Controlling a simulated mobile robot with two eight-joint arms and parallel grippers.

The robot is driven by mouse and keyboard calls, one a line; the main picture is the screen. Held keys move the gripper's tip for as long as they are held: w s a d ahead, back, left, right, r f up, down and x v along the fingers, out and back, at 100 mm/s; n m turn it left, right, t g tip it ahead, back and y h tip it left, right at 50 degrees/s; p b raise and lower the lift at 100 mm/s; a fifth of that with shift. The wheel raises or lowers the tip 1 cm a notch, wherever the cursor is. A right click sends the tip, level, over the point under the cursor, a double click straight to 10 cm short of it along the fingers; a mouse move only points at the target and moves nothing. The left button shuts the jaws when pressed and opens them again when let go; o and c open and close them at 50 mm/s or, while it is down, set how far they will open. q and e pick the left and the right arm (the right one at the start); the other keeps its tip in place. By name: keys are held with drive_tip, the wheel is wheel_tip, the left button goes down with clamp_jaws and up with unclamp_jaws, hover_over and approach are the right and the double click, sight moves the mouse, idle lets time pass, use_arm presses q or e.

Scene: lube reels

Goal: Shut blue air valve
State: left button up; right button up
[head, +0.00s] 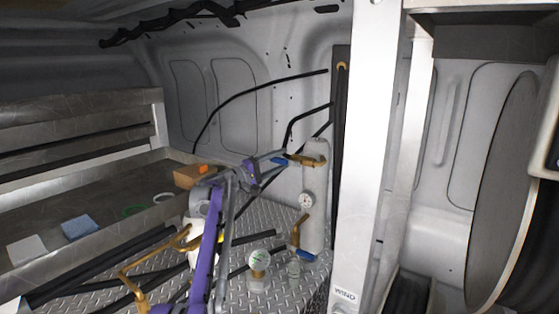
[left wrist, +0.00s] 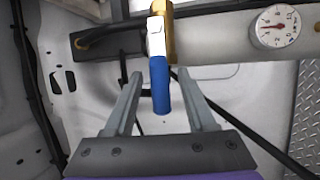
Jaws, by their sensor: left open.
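The blue air valve handle (head: 279,160) sticks out to the left from the brass fitting (head: 308,160) at the top of the upright grey manifold (head: 314,195). In the left wrist view the blue handle (left wrist: 160,86) hangs from a pale metal lever on the brass body (left wrist: 164,14). My left gripper (head: 270,164) is at the handle in the head view. In the left wrist view its two grey fingers (left wrist: 159,78) are open, one on each side of the handle, with a gap on both sides. My right gripper is not in view.
A pressure gauge (head: 306,201) sits on the manifold, with a second brass fitting (head: 296,236) below. Black hoses run along the wall and floor. A white post (head: 367,150) stands right of the manifold. A shelf (head: 100,208) at left holds an orange-brown box (head: 194,176).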

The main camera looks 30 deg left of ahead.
use_arm(q)
clamp_jaws()
idle(1.4)
